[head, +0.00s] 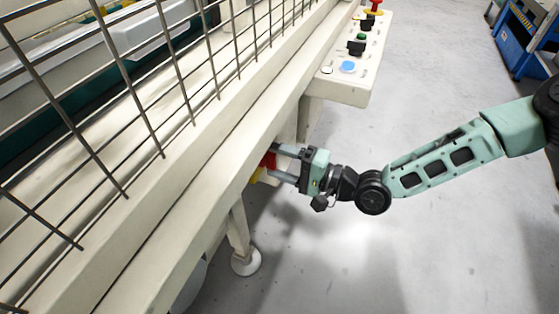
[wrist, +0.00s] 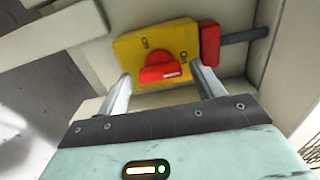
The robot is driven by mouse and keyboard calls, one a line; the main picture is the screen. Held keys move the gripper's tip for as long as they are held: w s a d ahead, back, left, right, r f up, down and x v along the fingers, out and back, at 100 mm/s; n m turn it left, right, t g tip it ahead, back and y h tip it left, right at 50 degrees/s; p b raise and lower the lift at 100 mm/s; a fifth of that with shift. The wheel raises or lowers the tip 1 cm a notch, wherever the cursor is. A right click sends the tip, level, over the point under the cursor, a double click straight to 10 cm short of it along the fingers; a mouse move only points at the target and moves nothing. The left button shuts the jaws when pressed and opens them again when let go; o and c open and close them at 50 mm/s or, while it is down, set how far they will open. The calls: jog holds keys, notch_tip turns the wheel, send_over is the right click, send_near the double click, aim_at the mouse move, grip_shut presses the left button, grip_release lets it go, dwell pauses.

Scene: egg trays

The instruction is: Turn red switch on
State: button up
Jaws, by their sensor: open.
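The red switch (wrist: 158,70) is a rotary knob with a raised handle on a yellow plate (wrist: 130,45). The plate carries dark lettering above the knob and to its right. In the head view the red switch (head: 269,160) shows only in part, under the machine's edge, with my gripper in front of it. My gripper (wrist: 162,85) is open, one finger on each side of the knob. The fingertips are close to the plate; whether they touch the knob I cannot tell. In the head view my gripper (head: 276,163) points left at the switch.
A red block (wrist: 210,44) with a dark cable or rod sits right of the yellow plate, near the right finger. The machine's beige frame (head: 190,180) and wire mesh rise above my gripper. A control panel (head: 345,85) with buttons juts out beyond it.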

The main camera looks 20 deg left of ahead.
jog(key=s+d+p, duration=0.1)
jog(key=d+p, duration=0.2)
jog(key=d, duration=1.4)
jog(key=shift+s+d, duration=0.2)
jog(key=s+d+r+n+h, duration=0.2)
jog(key=d+r+n+h, duration=0.55)
jog(key=h, duration=0.75)
jog(key=s+d+r+n+g+h, duration=0.1)
jog(key=s+d+r+h, duration=0.15)
jog(key=s+r, duration=1)
notch_tip(320, 180, up, 29)
jog(key=s+p, duration=0.1)
jog(key=p, duration=2.9)
jog(key=shift+s+d+f+p, duration=0.2)
jog(key=shift+s+d+p, duration=0.15)
jog(key=shift+d+p, duration=0.05)
